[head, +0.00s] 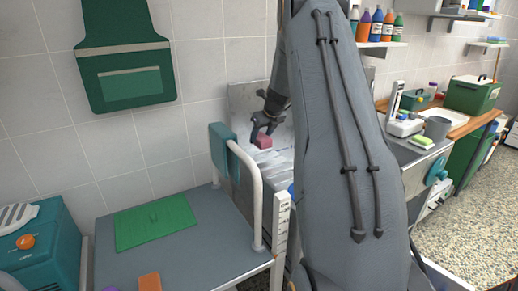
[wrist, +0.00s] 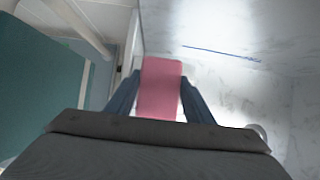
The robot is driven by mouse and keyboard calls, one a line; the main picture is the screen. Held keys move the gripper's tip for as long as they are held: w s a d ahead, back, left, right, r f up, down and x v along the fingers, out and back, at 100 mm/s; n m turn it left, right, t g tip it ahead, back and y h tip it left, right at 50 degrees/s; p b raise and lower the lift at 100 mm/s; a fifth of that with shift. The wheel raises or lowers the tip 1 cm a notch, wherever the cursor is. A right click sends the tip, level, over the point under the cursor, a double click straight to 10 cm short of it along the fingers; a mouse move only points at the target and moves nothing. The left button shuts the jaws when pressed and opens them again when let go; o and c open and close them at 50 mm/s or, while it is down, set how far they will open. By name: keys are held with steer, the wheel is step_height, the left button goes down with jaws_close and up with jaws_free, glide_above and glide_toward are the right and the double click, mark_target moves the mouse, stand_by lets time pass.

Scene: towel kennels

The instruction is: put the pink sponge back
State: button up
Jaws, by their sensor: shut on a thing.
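The pink sponge (wrist: 160,85) is a flat block held between the two fingers of my gripper (wrist: 158,100) in the wrist view. In the head view, my gripper (head: 266,130) points down with the sponge (head: 263,142) at its tips. It is above a pale, whitish surface (head: 272,158) in front of a metal back panel (head: 246,104). I cannot tell how far the sponge is above that surface.
A teal towel (head: 224,150) hangs on a white rail (head: 257,200) left of my gripper. A grey table (head: 213,232) carries a green board (head: 155,222) and an orange block (head: 150,282). A counter (head: 408,150) with a green-yellow sponge (head: 422,140) is at right.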

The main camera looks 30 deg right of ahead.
steer(key=shift+s+d+f, duration=0.35)
steer(key=shift+d+f, duration=0.35)
steer(key=shift+f, duration=0.15)
steer(key=shift+a+f+p, duration=0.15)
steer(key=shift+f+p, duration=0.35)
steer(key=shift+f, duration=1.4)
steer(key=shift+f, duration=0.1)
steer(key=o, duration=1)
steer(key=shift+r, duration=0.4)
steer(key=b+v, duration=0.2)
steer(key=v, duration=0.9)
steer(key=shift+s+r+b, duration=0.2)
steer(key=shift+b, duration=0.2)
